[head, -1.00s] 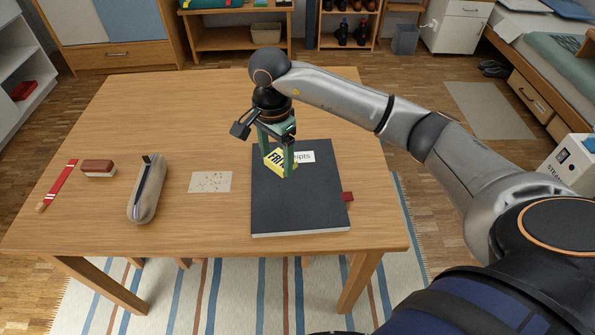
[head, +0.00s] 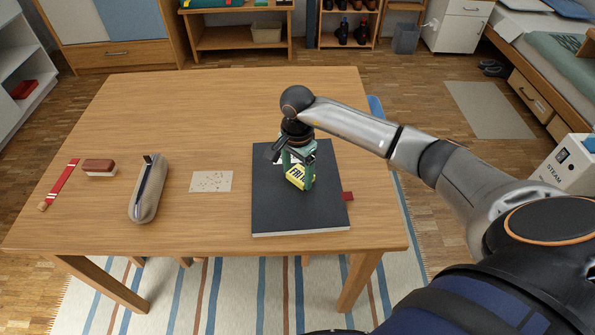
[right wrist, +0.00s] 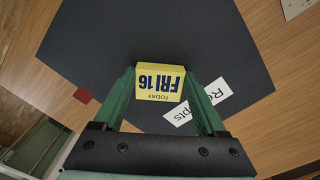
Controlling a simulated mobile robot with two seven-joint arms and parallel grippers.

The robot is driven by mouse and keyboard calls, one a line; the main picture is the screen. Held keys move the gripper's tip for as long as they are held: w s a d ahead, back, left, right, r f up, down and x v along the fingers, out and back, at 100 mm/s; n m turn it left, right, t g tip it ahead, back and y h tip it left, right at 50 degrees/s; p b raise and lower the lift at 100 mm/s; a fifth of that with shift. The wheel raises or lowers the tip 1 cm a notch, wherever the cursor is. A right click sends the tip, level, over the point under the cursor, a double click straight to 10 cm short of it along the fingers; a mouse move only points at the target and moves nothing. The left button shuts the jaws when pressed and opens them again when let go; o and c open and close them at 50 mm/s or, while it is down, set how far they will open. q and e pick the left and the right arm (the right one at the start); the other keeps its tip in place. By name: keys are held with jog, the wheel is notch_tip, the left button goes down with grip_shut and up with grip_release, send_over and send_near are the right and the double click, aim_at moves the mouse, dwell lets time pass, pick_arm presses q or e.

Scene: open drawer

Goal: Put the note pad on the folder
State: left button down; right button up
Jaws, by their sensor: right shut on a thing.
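The note pad is a small yellow block (head: 297,177) with "FRI" printed on it; in the right wrist view the note pad (right wrist: 160,84) reads "TODAY FRI 16". My right gripper (head: 299,184) is shut on it, over the middle of the folder. The green fingers (right wrist: 160,100) press its two sides in the right wrist view. The dark folder (head: 300,213) lies flat on the table, with a "Receipts" label (right wrist: 197,103) partly hidden by a finger. I cannot tell whether the pad touches the folder. My left gripper is not in view.
The wooden table (head: 205,115) also holds a grey pencil case (head: 148,190), a speckled card (head: 211,181), a brown and white eraser (head: 98,167) and a red strip (head: 60,184). A red tab (head: 347,196) shows at the folder's right edge. The table's back is clear.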

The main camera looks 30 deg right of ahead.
aim_at(297, 176)
jog(key=shift+f, duration=0.15)
jog(key=o, duration=1.3)
notch_tip(297, 176, up, 12)
jog(key=shift+r, duration=0.2)
